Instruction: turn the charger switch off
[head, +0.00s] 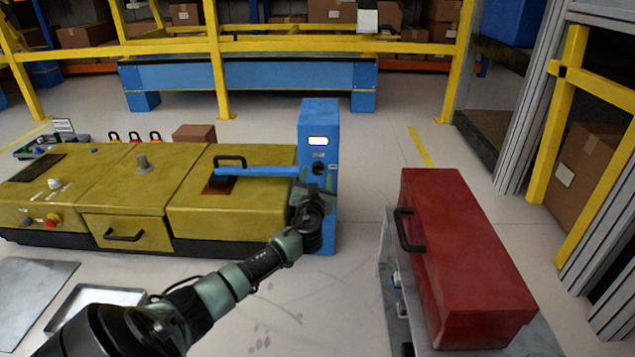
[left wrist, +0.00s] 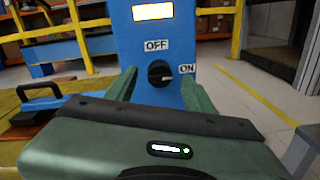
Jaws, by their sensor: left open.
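The blue charger post (head: 319,125) stands at the right end of the yellow machine, with a lit display near its top. Its black rotary switch (head: 318,168) is on the front face and also shows in the left wrist view (left wrist: 160,73). There an OFF label (left wrist: 156,45) sits above the knob and an ON label (left wrist: 187,69) to its right. A pale mark on the knob seems to lie toward the ON side. My left gripper (head: 318,187) is open in front of the post, its green fingers appearing either side of the knob. I see no contact.
The yellow machine (head: 110,187) with black handles lies left of the post. A blue arm (head: 260,171) joins the post above it. A red toolbox (head: 468,250) stands on a cart at right. Floor between is clear.

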